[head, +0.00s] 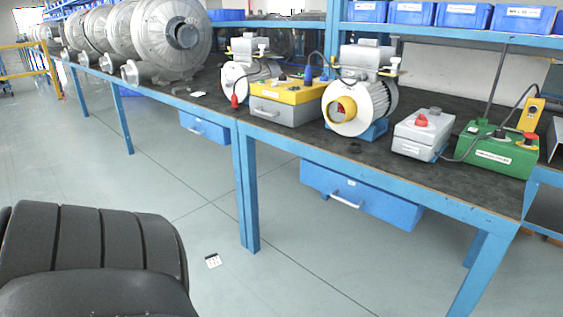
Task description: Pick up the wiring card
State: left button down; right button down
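A small white card (212,261) with dark and reddish marks lies flat on the grey floor, left of the near bench leg; it looks like the wiring card, but its print is too small to read. Another small pale piece (198,94) lies on the bench top near the large grey motors; I cannot tell what it is. Neither of my grippers is in view, and nothing is seen touching the card.
The blue-framed bench (440,197) carries a yellow-and-grey box (287,108), motors including one with a yellow opening (352,112), a grey switch box (422,138) and a green control box (495,152). A blue drawer (360,195) hangs below.

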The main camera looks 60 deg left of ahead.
aim_at(213, 259)
jog(key=u, duration=2.35)
jog(key=z, duration=0.3)
jog(key=i+j+z, duration=0.15)
jog(key=z, duration=0.2)
jog(key=i+j+z, duration=0.2)
jog(key=z, duration=0.15)
jog(key=i+j+z, duration=0.15)
jog(key=j+z, duration=0.25)
jog(key=i+j+z, duration=0.1)
jog(key=j, duration=0.2)
jog(key=i+j+z, duration=0.1)
jog(key=j, duration=0.2)
jog(key=i+j+z, duration=0.1)
jog(key=j, duration=0.25)
jog(key=i, duration=0.1)
